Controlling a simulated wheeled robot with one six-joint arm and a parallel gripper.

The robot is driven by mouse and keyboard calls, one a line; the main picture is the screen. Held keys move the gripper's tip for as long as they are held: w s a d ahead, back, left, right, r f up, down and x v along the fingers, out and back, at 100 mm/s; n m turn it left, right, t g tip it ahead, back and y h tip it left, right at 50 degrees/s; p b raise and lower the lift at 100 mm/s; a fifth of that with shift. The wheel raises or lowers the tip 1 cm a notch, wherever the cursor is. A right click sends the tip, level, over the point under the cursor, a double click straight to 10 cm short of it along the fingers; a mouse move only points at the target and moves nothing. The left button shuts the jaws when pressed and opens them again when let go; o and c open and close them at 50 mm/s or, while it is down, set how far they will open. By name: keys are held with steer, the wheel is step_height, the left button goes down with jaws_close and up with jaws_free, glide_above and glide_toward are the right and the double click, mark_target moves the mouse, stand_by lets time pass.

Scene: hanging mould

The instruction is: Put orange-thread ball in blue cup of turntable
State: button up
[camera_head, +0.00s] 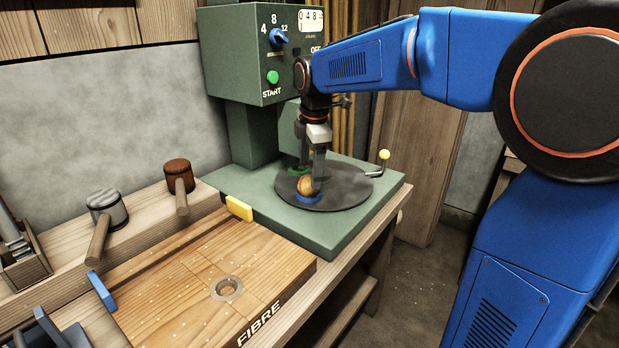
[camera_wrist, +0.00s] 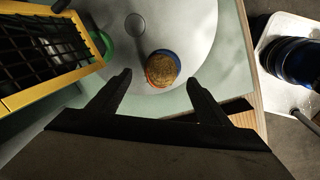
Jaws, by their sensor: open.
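The orange-thread ball (camera_head: 305,185) is a brownish-yellow ball with orange-red at its edge. It sits in the blue cup (camera_head: 307,197) on the dark round turntable (camera_head: 347,192). In the wrist view the ball (camera_wrist: 162,69) has a blue rim (camera_wrist: 173,54) showing behind it. My gripper (camera_head: 311,180) is over the ball, pointing down. In the wrist view my gripper (camera_wrist: 158,80) is open, with its fingertips apart on either side of the near side of the ball. A green cup (camera_head: 299,171) stands behind, partly hidden by a finger.
The turntable is on a green machine base (camera_head: 263,206) below a control box (camera_head: 262,55) with dials. A lever with a yellow knob (camera_head: 384,155) stands at right. A wooden block marked FIBRE (camera_head: 180,300) and two mallets (camera_head: 106,208) are at left. A yellow-framed grid (camera_wrist: 50,60) is close in the wrist view.

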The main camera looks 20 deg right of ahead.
step_height(320, 180, up, 13)
steer(key=s, duration=0.2)
steer(key=shift+s+f, duration=0.15)
steer(key=shift+s, duration=0.15)
steer(key=s+d+f+m+t, duration=0.1)
steer(key=s+d+f+m, duration=0.2)
steer(key=s+f+m, duration=0.6)
steer(key=s+d+f+m+t, duration=0.1)
steer(key=s+d+f+m, duration=0.3)
steer(key=s, duration=1.7)
step_height(320, 180, down, 10)
steer(key=m, duration=0.5)
steer(key=shift+d+r+t, duration=0.15)
steer(key=shift+r+t, duration=0.05)
steer(key=shift+t, duration=0.1)
